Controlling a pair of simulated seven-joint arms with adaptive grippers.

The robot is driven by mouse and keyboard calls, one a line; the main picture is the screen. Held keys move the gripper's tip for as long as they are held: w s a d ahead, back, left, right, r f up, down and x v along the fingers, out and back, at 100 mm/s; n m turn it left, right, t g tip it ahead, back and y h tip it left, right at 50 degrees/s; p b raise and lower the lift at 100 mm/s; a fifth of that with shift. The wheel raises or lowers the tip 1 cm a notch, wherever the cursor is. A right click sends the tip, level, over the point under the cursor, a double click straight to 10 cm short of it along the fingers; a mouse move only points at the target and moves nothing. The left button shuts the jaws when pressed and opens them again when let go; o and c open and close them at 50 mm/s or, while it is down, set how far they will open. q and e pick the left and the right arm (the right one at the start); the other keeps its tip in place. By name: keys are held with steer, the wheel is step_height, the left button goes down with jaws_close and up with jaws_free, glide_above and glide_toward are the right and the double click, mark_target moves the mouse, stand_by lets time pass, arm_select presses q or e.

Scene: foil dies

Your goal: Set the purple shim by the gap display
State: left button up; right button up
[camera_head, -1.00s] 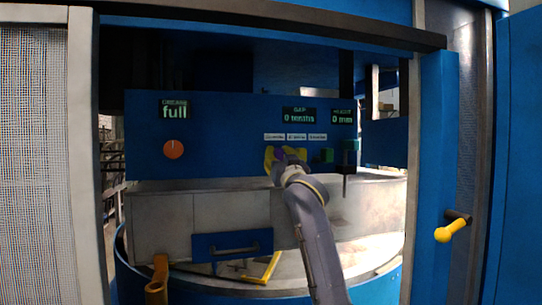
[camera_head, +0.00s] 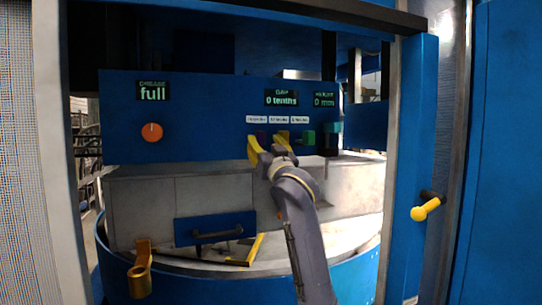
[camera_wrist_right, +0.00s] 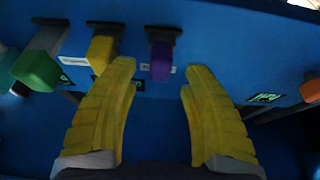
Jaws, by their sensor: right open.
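The purple shim (camera_wrist_right: 160,60) is a small block on a dark holder on the blue panel, in the right wrist view. It is small and partly hidden in the head view (camera_head: 262,136). My right gripper (camera_head: 268,145) has yellow fingers and faces the panel. In the wrist view its fingers (camera_wrist_right: 157,75) are open and apart, and the shim shows in the space between them, ungripped. The gap display (camera_head: 281,98) is above the shims and reads 0 tenths. My left gripper is not in view.
A yellow block (camera_wrist_right: 102,50) and a green block (camera_wrist_right: 37,70) sit beside the purple one. White labels (camera_head: 278,119) are above them. An orange knob (camera_head: 152,132) and the grease display (camera_head: 152,91) are to the left. A height display (camera_head: 324,100) is at right.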

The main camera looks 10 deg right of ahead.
steer(key=v, duration=0.7)
steer(key=shift+s, duration=0.15)
